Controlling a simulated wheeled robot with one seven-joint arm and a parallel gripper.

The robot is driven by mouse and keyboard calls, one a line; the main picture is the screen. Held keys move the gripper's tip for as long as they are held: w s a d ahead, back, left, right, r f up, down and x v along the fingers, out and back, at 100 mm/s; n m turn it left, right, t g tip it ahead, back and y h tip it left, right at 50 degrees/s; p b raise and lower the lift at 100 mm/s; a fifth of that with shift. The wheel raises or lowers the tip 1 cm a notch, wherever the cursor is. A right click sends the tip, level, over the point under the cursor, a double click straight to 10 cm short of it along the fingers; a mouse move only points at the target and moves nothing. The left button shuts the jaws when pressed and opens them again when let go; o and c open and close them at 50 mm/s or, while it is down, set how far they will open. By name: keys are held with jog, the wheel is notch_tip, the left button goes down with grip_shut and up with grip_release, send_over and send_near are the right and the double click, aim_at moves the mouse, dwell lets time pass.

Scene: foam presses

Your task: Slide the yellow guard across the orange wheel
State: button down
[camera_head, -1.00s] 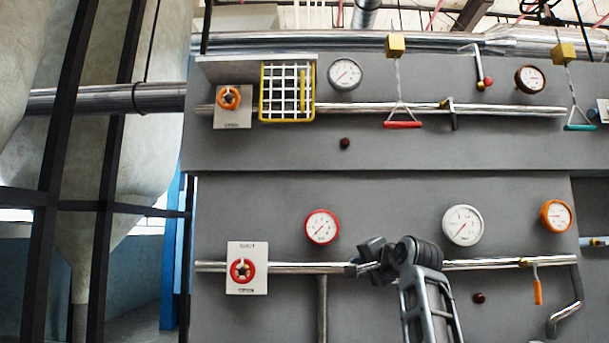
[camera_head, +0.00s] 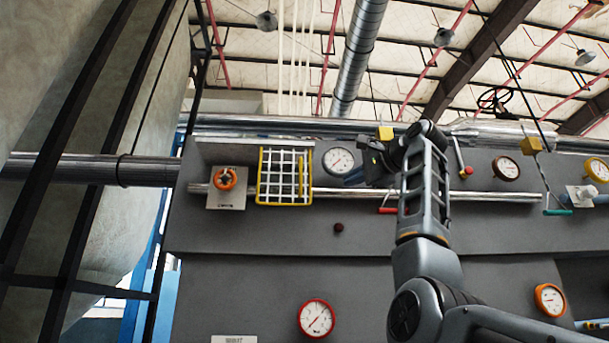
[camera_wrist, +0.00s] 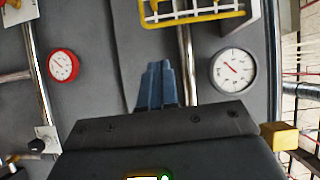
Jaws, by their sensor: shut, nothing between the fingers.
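The yellow guard (camera_head: 284,203) is a yellow frame with a white grid. It hangs on the upper panel, right of the orange wheel (camera_head: 226,179), which sits uncovered on a pale plate. A yellow upright bar (camera_head: 302,176) stands at the guard's right side. The guard's yellow edge (camera_wrist: 195,18) also shows at the top of the wrist view, cut off by the frame. My gripper (camera_head: 352,176) is right of the guard, apart from it, just below the white gauge. Its blue fingers (camera_wrist: 158,68) are shut and empty, pointing toward the guard. The wheel is not visible in the wrist view.
A white gauge (camera_head: 338,160) is close above my gripper. A steel pipe (camera_head: 430,195) runs along the upper panel, with a red-barred hanging handle (camera_head: 388,210) behind my arm. A dark red knob (camera_head: 339,228) lies below. A red gauge (camera_head: 317,318) is on the lower panel.

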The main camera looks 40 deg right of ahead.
jog(key=shift+y, duration=0.3)
jog(key=r, duration=0.1)
jog(key=s+a+r, duration=0.1)
jog(key=r, duration=0.1)
jog(key=s+a+r, duration=0.1)
jog(key=shift+s+r, duration=0.2)
jog(key=shift+s, duration=0.05)
jog(key=w+a+p, duration=0.2)
jog(key=w+p, duration=0.3)
jog(key=w, duration=0.8)
jog(key=shift+a, duration=0.35)
jog(key=shift+f, duration=0.1)
